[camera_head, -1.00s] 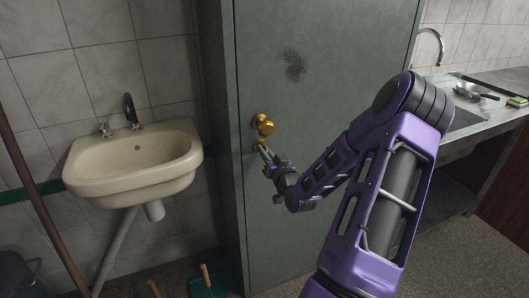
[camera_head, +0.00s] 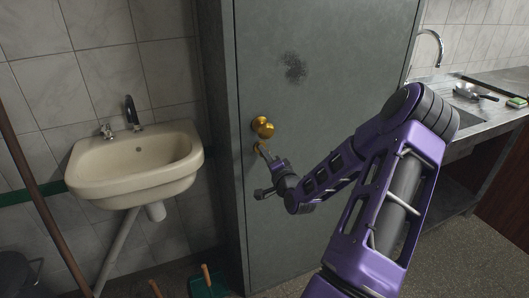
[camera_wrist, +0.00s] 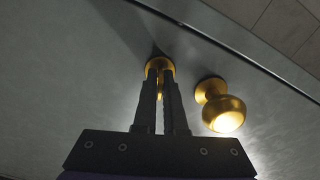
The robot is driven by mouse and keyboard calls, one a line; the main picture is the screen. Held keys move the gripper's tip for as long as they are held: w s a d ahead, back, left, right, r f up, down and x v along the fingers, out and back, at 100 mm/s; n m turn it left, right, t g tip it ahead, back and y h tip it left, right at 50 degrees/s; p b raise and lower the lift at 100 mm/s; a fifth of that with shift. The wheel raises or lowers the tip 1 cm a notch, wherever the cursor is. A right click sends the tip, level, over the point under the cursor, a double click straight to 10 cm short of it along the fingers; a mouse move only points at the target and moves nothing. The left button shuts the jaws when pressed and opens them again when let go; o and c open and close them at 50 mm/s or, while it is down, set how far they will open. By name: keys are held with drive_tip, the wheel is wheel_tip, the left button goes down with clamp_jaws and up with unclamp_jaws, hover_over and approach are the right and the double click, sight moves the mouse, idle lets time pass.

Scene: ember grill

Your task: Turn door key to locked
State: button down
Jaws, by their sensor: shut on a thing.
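The grey door (camera_head: 325,110) fills the middle of the head view and looks closed. A round brass knob (camera_head: 263,127) is on its left side, and it also shows in the wrist view (camera_wrist: 225,110). Just below the knob is the brass lock plate (camera_wrist: 158,66) with the key (camera_wrist: 160,90) in it. My gripper (camera_head: 262,152) is at the lock; in the wrist view its two fingers are shut on the key. The fingers hide most of the key, so its exact angle is hard to see.
A cream sink (camera_head: 135,160) hangs on the tiled wall to the left. A metal counter with a tap (camera_head: 432,45) is at the right. A green dustpan (camera_head: 207,283) and wooden handles stand low at the left. Floor in front of the door is clear.

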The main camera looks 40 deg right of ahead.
drive_tip(key=shift+m+p, duration=0.4)
drive_tip(key=shift+m, duration=1.3)
drive_tip(key=c, duration=1)
unclamp_jaws()
drive_tip(key=v, duration=1.7)
drive_tip(key=shift+s, duration=0.25)
drive_tip(key=shift+w+f, duration=0.1)
